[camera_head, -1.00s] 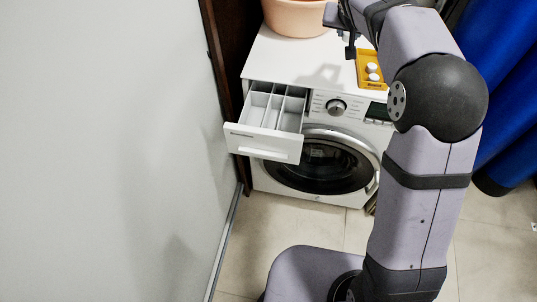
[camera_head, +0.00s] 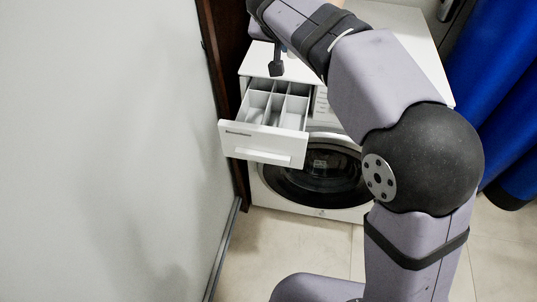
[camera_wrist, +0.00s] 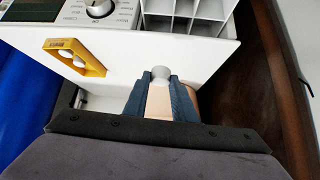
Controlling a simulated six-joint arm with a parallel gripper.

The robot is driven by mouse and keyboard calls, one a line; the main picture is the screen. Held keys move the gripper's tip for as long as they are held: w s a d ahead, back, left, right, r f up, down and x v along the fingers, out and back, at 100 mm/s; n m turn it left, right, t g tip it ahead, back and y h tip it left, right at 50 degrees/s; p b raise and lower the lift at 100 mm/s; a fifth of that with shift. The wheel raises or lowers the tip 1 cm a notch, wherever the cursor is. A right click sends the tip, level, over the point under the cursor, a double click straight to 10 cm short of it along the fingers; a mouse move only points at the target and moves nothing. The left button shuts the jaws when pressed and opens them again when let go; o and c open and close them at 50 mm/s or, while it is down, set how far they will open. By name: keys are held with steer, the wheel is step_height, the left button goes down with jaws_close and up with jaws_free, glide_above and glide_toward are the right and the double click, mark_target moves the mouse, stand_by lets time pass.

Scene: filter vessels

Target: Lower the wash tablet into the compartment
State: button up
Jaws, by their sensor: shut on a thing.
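The wash tablet (camera_wrist: 160,73) is a small white round piece held between the tips of my gripper (camera_wrist: 160,80) in the wrist view. My gripper (camera_head: 276,69) is shut on it, above the machine top just behind the open drawer (camera_head: 262,142) in the head view. The tablet cannot be made out in the head view. The drawer is pulled out of the white washing machine (camera_head: 318,206), and its divided compartments (camera_head: 270,106) look empty. The compartments also show at the top of the wrist view (camera_wrist: 186,12), beyond the tablet.
A dark wooden frame (camera_wrist: 262,85) stands close beside the machine. Blue cloth (camera_head: 500,100) hangs at the right.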

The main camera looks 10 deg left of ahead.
steer(key=s+a+f+b, duration=0.4)
steer(key=s+a+f, duration=0.1)
steer(key=a, duration=0.4)
steer(key=shift+s, duration=0.9)
steer(key=shift+a, duration=0.1)
steer(key=shift+w, duration=0.15)
steer(key=shift+w, duration=0.65)
steer(key=shift+f, duration=0.15)
steer(key=shift+f+b, duration=5)
steer(key=shift+f, duration=0.45)
steer(key=shift+f+b, duration=0.45)
steer(key=shift+f, duration=0.05)
steer(key=o, duration=1.1)
